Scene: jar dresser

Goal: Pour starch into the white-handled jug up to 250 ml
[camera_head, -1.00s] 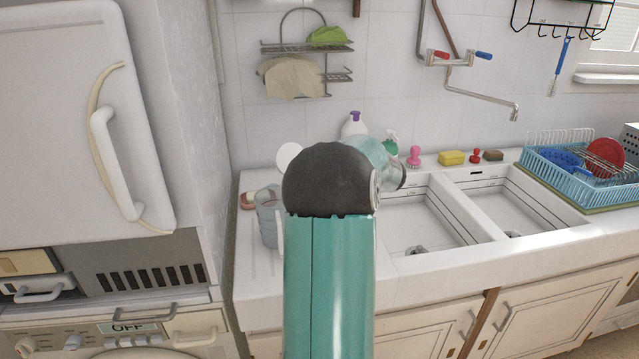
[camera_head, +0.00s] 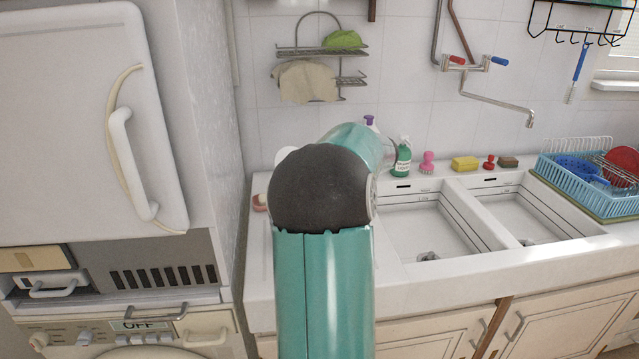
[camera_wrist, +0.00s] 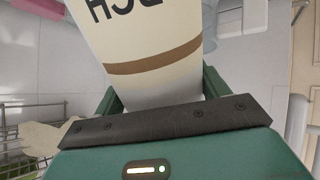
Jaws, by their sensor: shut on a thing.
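In the wrist view, my gripper (camera_wrist: 160,90) is shut on the starch container (camera_wrist: 150,50). The container is pale with a brown band and dark lettering, of which "RCH" shows upside down. Its top end runs out of the picture. In the head view, my arm hides the gripper and the container.
A double sink (camera_head: 430,225) is right of my arm. A blue dish rack (camera_head: 590,185) is at right, a fridge (camera_head: 80,120) at left. A faucet (camera_head: 500,105) juts from the wall.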

